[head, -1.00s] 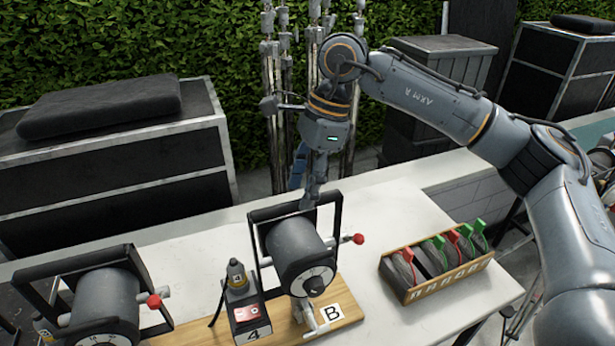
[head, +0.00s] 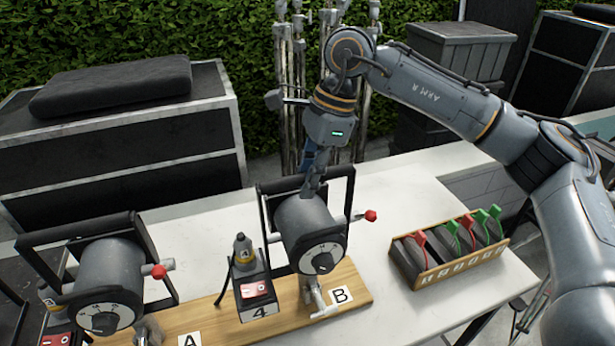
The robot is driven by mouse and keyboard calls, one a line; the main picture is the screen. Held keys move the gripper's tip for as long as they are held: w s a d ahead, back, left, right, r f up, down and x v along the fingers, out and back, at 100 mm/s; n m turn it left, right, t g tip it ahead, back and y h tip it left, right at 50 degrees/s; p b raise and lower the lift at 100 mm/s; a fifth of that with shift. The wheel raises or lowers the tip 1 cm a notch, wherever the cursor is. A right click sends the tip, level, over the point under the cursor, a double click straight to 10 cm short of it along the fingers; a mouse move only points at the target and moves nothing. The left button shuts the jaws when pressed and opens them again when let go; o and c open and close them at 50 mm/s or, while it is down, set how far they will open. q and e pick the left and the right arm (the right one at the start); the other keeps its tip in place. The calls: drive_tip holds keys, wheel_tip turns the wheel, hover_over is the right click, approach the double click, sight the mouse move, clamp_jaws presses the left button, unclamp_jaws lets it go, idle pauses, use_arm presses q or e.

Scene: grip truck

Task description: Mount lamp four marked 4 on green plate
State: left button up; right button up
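A dark grey cylindrical lamp (head: 306,226) in a black yoke stands at the wooden board's end, by the letter B. A second similar lamp (head: 108,272) stands at the left, near the letter A. A black box marked 4 (head: 258,297) with a red switch sits between them; I cannot tell which lamp it belongs to. I make out no green plate. My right gripper (head: 311,187) points down at the top rear of the lamp by B, by its yoke. Whether it touches the lamp, and its finger opening, are unclear. My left gripper is out of view.
A wooden crate (head: 465,266) holds several dark items with red and green handles, right of the lamp by B. The white table (head: 398,212) is clear between and behind them. Black cases (head: 120,150) and stands (head: 300,75) are behind the table.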

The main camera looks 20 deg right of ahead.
clamp_jaws()
drive_tip(key=shift+w+r, duration=0.1)
drive_tip(key=shift+r, duration=0.1)
drive_tip(key=shift+r+p, duration=0.6)
drive_tip(key=shift+r, duration=0.3)
drive_tip(key=shift+r+p, duration=1.6)
drive_tip(key=shift+r, duration=1.2)
drive_tip(key=shift+f, duration=0.1)
